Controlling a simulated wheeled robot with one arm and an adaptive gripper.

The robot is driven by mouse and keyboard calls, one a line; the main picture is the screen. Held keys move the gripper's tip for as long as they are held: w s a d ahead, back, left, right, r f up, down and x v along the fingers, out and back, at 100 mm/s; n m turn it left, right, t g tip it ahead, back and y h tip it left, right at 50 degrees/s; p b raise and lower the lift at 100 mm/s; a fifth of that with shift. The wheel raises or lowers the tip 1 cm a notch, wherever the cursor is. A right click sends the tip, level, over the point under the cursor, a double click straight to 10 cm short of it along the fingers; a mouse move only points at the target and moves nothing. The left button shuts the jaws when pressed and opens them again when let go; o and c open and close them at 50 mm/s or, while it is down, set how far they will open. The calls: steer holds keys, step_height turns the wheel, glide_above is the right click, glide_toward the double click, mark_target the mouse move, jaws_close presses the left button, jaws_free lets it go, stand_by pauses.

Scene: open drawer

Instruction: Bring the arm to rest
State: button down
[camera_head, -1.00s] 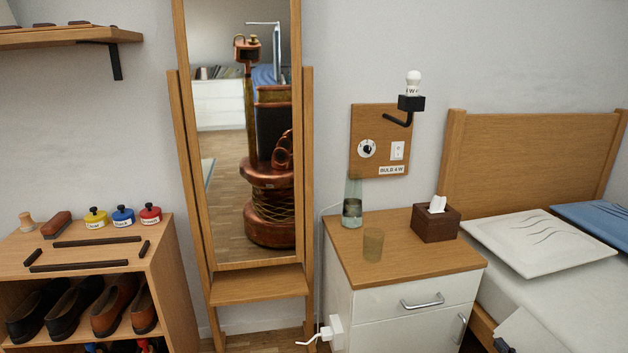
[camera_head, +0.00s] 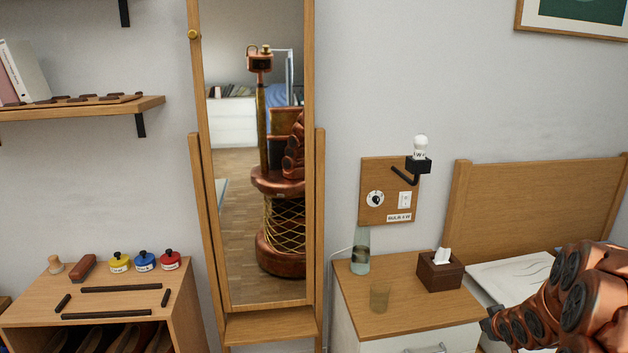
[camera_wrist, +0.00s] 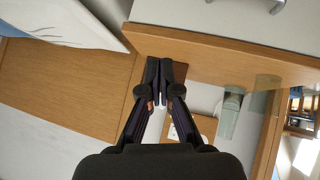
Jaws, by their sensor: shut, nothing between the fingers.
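My copper arm (camera_head: 570,300) reaches in from the lower right of the head view, in front of the bed. Its dark end, my gripper (camera_head: 490,326), is at the front right of the nightstand in that view, small and partly cut off by the arm's angle. In the wrist view my gripper (camera_wrist: 166,75) has its two black fingers together with nothing between them. The fingers appear over the nightstand top (camera_wrist: 225,50) in that view; their height above it is unclear.
The nightstand (camera_head: 410,313) holds a tissue box (camera_head: 440,272), a glass (camera_head: 380,297) and a carafe (camera_head: 361,252). A pillow (camera_head: 510,283) lies on the bed beside it. A mirror (camera_head: 235,180) and a shoe cabinet (camera_head: 180,300) stand left. A wall board (camera_head: 378,210) carries a bulb.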

steer(key=s+a+r+m+g+p, duration=0.1)
steer(key=s+a+r+g+p, duration=0.3)
steer(key=s+a+r, duration=0.5)
steer(key=s+a+r+g+p, duration=0.1)
steer(key=s+a+r+p, duration=0.4)
steer(key=r, duration=0.6)
steer(key=s+a+r+g+y+p, duration=0.1)
steer(key=s+a+r+g+p, duration=0.1)
steer(key=s+a, duration=0.4)
steer(key=s+a+r+g+p, duration=0.1)
steer(key=s+a+r+p, duration=0.4)
steer(key=s, duration=0.5)
steer(key=s+a+r+g+y+p, duration=0.1)
steer(key=s+a+r+g+p, duration=0.1)
steer(key=s+a+r+p, duration=0.2)
steer(key=s+a+r, duration=0.3)
steer(key=s, duration=0.1)
steer(key=shift+s+a+g+y, duration=0.3)
steer(key=shift+a, duration=0.1)
